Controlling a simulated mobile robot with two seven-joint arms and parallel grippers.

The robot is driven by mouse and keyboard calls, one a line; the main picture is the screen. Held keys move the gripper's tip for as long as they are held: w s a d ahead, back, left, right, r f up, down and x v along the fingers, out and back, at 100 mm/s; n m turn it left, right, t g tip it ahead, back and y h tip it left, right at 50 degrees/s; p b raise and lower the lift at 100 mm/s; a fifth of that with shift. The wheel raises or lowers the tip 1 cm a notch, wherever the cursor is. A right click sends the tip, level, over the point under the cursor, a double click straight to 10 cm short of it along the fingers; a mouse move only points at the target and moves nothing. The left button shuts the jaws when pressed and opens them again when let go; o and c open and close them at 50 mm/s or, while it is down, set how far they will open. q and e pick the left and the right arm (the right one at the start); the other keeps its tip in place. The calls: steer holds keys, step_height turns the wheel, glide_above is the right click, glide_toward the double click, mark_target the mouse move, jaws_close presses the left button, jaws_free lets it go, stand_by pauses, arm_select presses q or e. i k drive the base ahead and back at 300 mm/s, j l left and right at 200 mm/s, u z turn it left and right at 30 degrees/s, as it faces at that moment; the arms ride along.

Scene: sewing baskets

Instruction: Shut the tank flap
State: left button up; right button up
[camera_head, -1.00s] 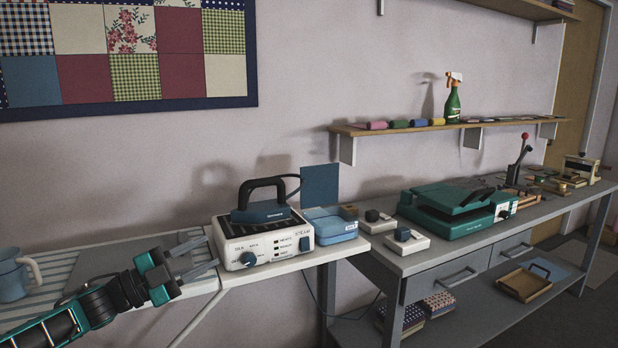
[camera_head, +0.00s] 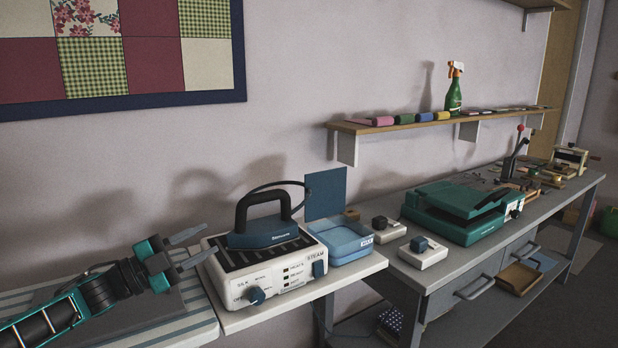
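The steam station (camera_head: 265,285) is a white box with knobs and a ribbed top; a blue iron (camera_head: 265,240) rests on it. The blue water tank (camera_head: 342,250) sits at its right end. The tank flap (camera_head: 325,194) is a flat blue panel that stands upright at the tank's back edge, so the tank is open on top. My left gripper (camera_head: 194,248) is open and empty, its two fingers apart, by the left side of the station. It is well away from the flap, with the iron and station between. My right gripper is not in view.
The iron's dark cord (camera_head: 285,183) arches towards the flap. Two small white boxes with dark knobs (camera_head: 422,252) stand right of the tank, then a green press (camera_head: 462,212) on the grey bench. A wooden shelf (camera_head: 400,126) is above. A striped board (camera_head: 150,320) lies under my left arm.

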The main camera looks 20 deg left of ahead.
mark_target(328, 187)
steer(key=i+j+z, duration=0.15)
steer(key=j, duration=0.2)
steer(key=i+j+z, duration=0.15)
steer(key=j, duration=0.2)
steer(key=i+j+z, duration=0.1)
steer(key=j+z, duration=0.15)
steer(key=i+j+z, duration=0.1)
steer(key=j+z, duration=0.15)
steer(key=j, duration=0.1)
